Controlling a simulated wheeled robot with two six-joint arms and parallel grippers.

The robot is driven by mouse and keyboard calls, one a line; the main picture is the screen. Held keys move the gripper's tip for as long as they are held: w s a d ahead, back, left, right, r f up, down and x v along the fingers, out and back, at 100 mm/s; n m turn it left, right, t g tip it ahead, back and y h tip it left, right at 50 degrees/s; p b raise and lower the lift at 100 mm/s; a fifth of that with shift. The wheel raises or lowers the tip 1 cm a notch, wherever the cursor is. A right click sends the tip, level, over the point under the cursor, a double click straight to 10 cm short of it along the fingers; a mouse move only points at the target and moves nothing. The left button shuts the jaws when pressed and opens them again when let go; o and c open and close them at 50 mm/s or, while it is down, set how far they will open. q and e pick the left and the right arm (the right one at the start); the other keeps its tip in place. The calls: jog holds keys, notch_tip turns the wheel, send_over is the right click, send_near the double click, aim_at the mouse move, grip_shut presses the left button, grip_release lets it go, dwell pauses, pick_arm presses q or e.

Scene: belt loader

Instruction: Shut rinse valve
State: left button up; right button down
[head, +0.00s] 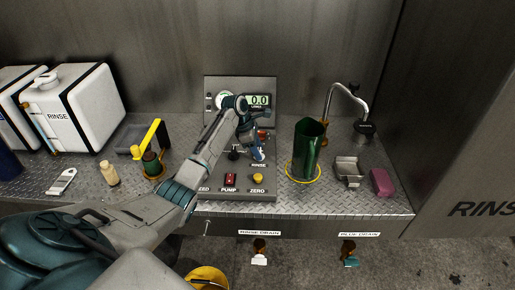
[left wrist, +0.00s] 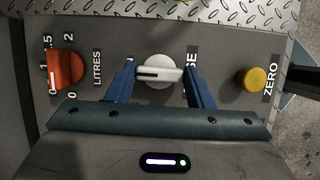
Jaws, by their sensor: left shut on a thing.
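The rinse valve is a pale grey knob (left wrist: 158,72) on the dark control panel in the left wrist view. Its grip bar lies left to right in that picture, beside a partly hidden label ending in "SE". My left gripper (left wrist: 160,88) has its two blue fingers on either side of this knob and is shut on it. In the head view my left gripper (head: 258,154) is at the panel, just above the "RINSE" label, and hides the knob. My right gripper is not in view.
An orange-red litres knob (left wrist: 66,69) and a yellow zero button (left wrist: 252,80) flank the valve. A white rinse container (head: 75,110) and a yellow-handled item (head: 150,138) stand left.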

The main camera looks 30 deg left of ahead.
pick_arm(q)
jog(key=shift+o, duration=0.2)
jog(key=m+p, duration=0.1)
jog(key=m+g+p, duration=0.1)
jog(key=shift+w+r+m+h, duration=0.1)
jog(key=shift+r+m+h, duration=0.1)
jog(key=shift+m+h, duration=0.15)
jog(key=shift+m+g+p, duration=0.3)
jog(key=shift+m+p, duration=0.1)
jog(key=shift+m, duration=0.55)
jog(key=shift+w+f+m+g, duration=0.1)
jog(key=shift+m+g, duration=0.3)
jog(key=shift+m, duration=0.5)
jog(key=m+g, duration=0.1)
jog(key=m, duration=0.1)
jog(key=shift+w+m, duration=0.1)
jog(key=shift+m, duration=0.3)
jog(key=m+g+b, duration=0.1)
jog(key=m, duration=0.1)
jog(key=shift+f+m, duration=0.1)
jog(key=shift+m, duration=0.3)
jog(key=shift+w+m+g+y+b, duration=0.1)
jog(key=shift+m+g+y+b, duration=0.3)
jog(key=shift+m+y+b, duration=0.55)
jog(key=shift+c, duration=0.2)
jog(key=shift+d+m+g, duration=0.1)
jog(key=shift+m+g, duration=0.2)
jog(key=shift+m, duration=1.55)
jog(key=shift+o, duration=0.2)
